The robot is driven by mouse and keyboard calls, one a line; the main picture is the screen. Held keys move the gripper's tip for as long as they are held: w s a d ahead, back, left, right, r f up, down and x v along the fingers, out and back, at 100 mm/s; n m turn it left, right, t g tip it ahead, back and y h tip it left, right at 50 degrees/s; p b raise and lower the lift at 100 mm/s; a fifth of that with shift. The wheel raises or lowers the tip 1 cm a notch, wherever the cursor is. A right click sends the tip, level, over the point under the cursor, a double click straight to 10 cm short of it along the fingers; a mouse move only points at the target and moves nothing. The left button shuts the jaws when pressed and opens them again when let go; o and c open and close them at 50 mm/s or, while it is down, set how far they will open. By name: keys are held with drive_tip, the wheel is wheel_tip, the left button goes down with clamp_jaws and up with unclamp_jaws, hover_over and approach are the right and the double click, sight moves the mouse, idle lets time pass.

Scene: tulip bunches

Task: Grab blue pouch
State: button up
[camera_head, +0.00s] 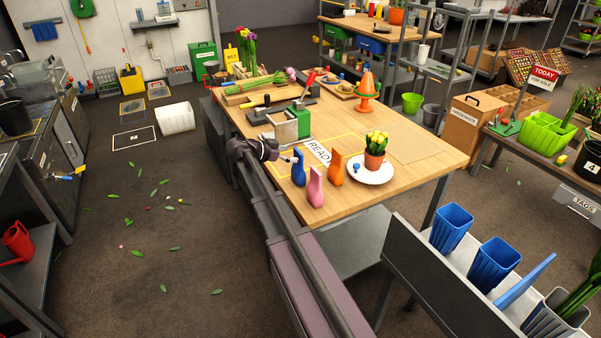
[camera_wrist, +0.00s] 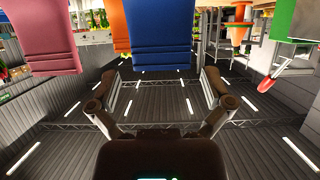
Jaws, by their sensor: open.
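The blue pouch (camera_head: 298,168) stands upright near the left edge of the wooden table. A pink pouch (camera_head: 316,188) stands to its right and nearer, and an orange pouch (camera_head: 336,169) stands to its right. My gripper (camera_head: 287,157) is close to the blue pouch on its left side. The wrist view looks upside down. There the blue pouch (camera_wrist: 161,42) shows at the top centre, ahead of the fingers. My gripper (camera_wrist: 160,80) is open and empty, with a finger on each side. Whether a finger touches the pouch cannot be told.
The pink pouch (camera_wrist: 38,35) and orange pouch (camera_wrist: 117,25) sit close beside the blue one. A green-and-grey device (camera_head: 292,124) stands behind. The table's right side (camera_head: 430,150) is clear.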

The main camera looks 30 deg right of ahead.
sight(297, 154)
drive_tip(key=shift+b+x, duration=0.6)
drive_tip(key=shift+x, duration=1.35)
drive_tip(key=shift+w+f, duration=0.1)
drive_tip(key=shift+a, duration=0.1)
drive_tip(key=c, duration=1.1)
wheel_tip(297, 154, up, 10)
drive_tip(key=p, duration=1)
